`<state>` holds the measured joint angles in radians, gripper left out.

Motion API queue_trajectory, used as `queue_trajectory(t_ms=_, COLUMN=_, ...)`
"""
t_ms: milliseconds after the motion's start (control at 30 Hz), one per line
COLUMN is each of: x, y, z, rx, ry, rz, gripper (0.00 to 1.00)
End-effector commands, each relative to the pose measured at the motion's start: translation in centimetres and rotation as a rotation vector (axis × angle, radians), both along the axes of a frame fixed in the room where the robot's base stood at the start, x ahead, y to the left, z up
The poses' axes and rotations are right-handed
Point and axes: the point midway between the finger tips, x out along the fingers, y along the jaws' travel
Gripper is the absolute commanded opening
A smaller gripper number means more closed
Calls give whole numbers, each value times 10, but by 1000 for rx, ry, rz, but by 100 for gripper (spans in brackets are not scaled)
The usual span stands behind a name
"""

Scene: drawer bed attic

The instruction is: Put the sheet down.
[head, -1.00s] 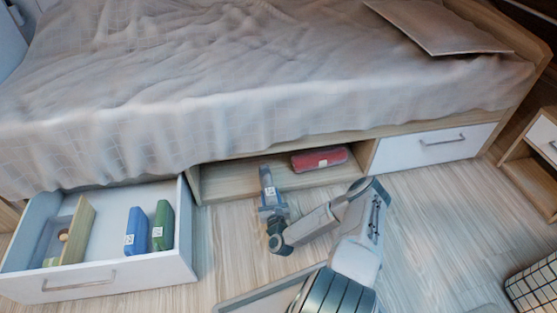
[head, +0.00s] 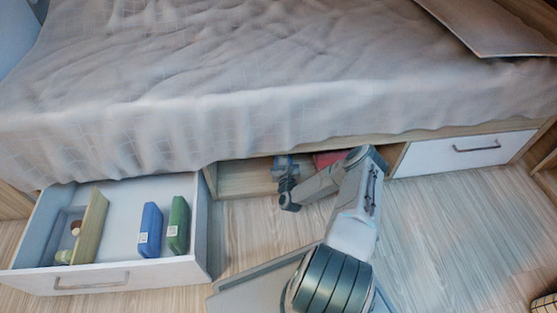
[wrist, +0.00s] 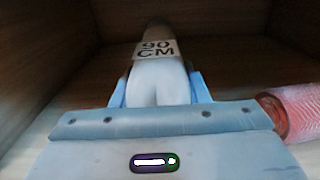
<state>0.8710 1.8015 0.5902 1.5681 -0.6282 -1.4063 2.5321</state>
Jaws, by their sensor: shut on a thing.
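My gripper (head: 284,163) reaches into the open compartment (head: 243,178) under the bed. In the wrist view its two blue fingers (wrist: 158,88) are shut on a pale grey-white folded sheet (wrist: 157,72) with a "90 CM" label. The sheet points away from me into the wooden compartment, and its far end is dark. I cannot tell whether it touches the compartment floor. In the head view the bed edge and my gripper hide it. A red sheet (head: 328,159) lies in the compartment right of my gripper, partly behind my arm; it also shows in the wrist view (wrist: 294,112).
An open drawer (head: 35,281) at the left holds a blue packet (head: 150,232), a green packet (head: 178,225) and small items behind a wooden divider (head: 90,228). A closed white drawer (head: 465,153) is at the right. The bed cover (head: 150,135) hangs above the compartment.

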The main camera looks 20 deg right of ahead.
Motion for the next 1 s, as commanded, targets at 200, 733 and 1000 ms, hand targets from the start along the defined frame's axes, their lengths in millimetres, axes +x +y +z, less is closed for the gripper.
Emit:
queue_trajectory(t_ms=200, x=-3, y=-9, z=-27, rx=-1, ry=0, rz=-15, gripper=2)
queue_trajectory(t_ms=733, x=-3, y=-12, z=-38, rx=0, ry=0, rz=-18, gripper=60)
queue_trajectory(t_ms=1000, x=-3, y=-11, z=-37, rx=0, ry=0, rz=-18, gripper=63)
